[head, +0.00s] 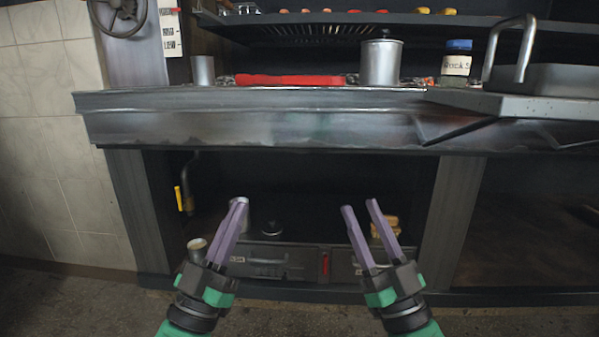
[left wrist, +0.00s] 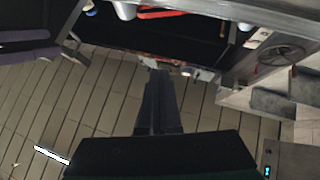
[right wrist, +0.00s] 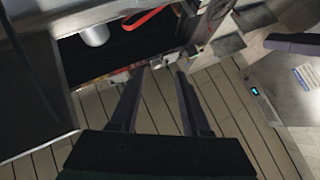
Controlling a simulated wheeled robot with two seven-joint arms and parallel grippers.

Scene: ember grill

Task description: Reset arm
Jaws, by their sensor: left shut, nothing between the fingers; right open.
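My left gripper (head: 240,200) is in front of the grill's lower front, pointing forward and up, its two purple fingers together and empty. In the left wrist view (left wrist: 160,75) its fingers also lie side by side with nothing between them. My right gripper (head: 360,204) is to its right at about the same height. Its fingers stand apart, and the gap is empty in the right wrist view (right wrist: 160,73). Both grippers appear below the counter ledge, and I see neither touching anything.
The metal counter (head: 260,125) runs across above both grippers. On it stand a lidded pot (head: 381,62), a red tray (head: 290,80), a metal cup (head: 203,70) and a blue-capped jar (head: 456,64). Below is a dark recess with drawers (head: 265,262). The floor in front looks clear.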

